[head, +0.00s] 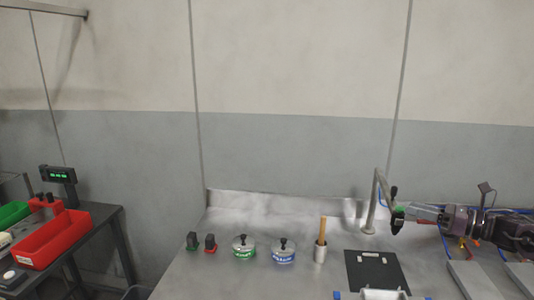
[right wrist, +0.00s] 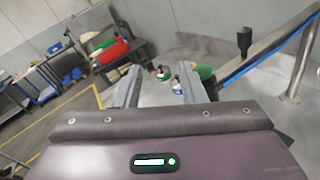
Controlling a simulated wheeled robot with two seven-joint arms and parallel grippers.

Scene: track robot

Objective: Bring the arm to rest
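My right arm enters the head view from the right, and its gripper (head: 424,212) points left above the steel bench (head: 222,270). In the right wrist view the two grey fingers (right wrist: 160,88) stand apart with a gap between them. Nothing shows held there; the far bench and small items show through the gap. In the head view the fingertips appear close to a black and green item (head: 398,218) by the metal post (head: 371,215); I cannot tell if they touch. My left gripper is not in view.
On the bench stand a green-labelled tin (head: 243,248), a blue-labelled tin (head: 284,251), a metal cup with a wooden handle (head: 321,250) and a black plate (head: 375,271). A red bin (head: 52,240) sits on the left table. The bench's left front is clear.

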